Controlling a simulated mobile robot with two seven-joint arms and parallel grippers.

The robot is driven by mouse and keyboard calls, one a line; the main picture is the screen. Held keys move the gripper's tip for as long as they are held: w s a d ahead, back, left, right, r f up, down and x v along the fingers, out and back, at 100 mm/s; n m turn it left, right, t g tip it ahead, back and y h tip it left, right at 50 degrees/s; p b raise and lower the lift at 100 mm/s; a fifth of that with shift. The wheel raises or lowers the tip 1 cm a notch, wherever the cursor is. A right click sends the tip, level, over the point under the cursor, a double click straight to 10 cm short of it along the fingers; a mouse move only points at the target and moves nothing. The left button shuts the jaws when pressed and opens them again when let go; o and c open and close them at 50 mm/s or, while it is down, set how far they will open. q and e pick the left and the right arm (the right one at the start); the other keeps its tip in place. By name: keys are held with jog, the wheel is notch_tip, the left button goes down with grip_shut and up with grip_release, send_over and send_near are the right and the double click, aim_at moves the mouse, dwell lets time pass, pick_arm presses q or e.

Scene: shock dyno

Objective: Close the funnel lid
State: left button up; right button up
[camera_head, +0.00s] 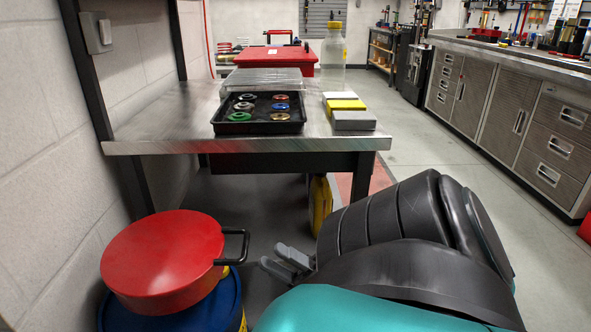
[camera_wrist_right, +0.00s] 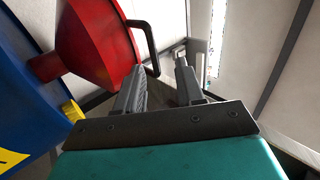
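The red funnel's round lid (camera_head: 165,255) lies nearly flat over the funnel at the lower left in the head view. A black bar handle (camera_head: 240,246) sticks out from its right edge. The red funnel (camera_wrist_right: 92,40) stands on a blue drum (camera_head: 222,306); the drum also shows in the right wrist view (camera_wrist_right: 30,90). I cannot tell whether the lid is fully seated. My right gripper (camera_head: 279,262) is open and empty, just right of the handle and apart from it. In the right wrist view the handle (camera_wrist_right: 142,28) shows beyond the fingers. My left gripper is not in view.
A steel workbench (camera_head: 165,128) stands ahead, with a black tray (camera_head: 258,127) of coloured rings and several small blocks on it. A wall (camera_head: 50,190) is close on the left. Open floor (camera_head: 430,150) lies to the right, before a row of metal cabinets (camera_head: 485,100).

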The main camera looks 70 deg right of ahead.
jog(key=v, duration=0.4)
jog(key=shift+s+d+f+b, duration=0.1)
jog(key=shift+s+f+b, duration=0.15)
jog(key=shift+s+b, duration=0.05)
dwell(0.4)
